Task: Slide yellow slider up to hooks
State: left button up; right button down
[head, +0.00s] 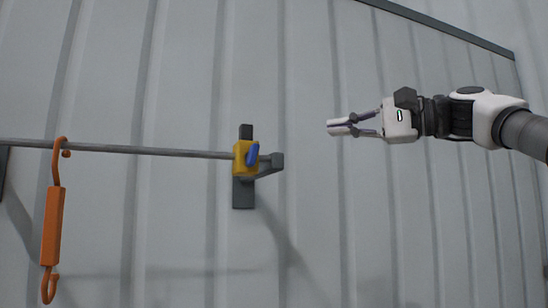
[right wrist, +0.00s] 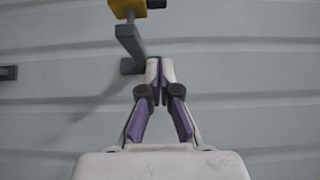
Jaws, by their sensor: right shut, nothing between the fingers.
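The yellow slider (head: 241,160), a block with a blue handle (head: 253,153), sits on the grey rail at its right end, against the dark wall bracket (head: 243,194). An orange hook (head: 53,225) hangs from the rail at the far left, well apart from the slider. My right gripper (head: 334,128) is shut and empty, to the right of the slider and a little higher in the head view. In the right wrist view, the gripper's fingertips (right wrist: 160,62) meet below the slider (right wrist: 127,6), which is cut off by the top edge. My left gripper is not in view.
The grey rail (head: 150,151) runs left from the bracket, bare between slider and hook. A bracket arm (head: 270,162) juts out right of the slider. A ribbed grey wall (head: 330,230) stands behind. The space between my right gripper and the slider is clear.

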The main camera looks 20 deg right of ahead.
aim_at(245, 150)
jog(key=p+x, duration=0.2)
jog(key=x, duration=0.2)
jog(key=p+x, duration=0.2)
jog(key=x, duration=0.2)
jog(key=s+a+p+x, duration=0.1)
jog(key=p+x, duration=0.1)
jog(key=x, duration=0.2)
jog(key=shift+w+a+p, duration=0.15)
jog(key=shift+a+p, duration=0.1)
jog(key=shift+p, duration=0.1)
jog(key=shift+a, duration=0.6)
jog(key=shift+d, duration=0.1)
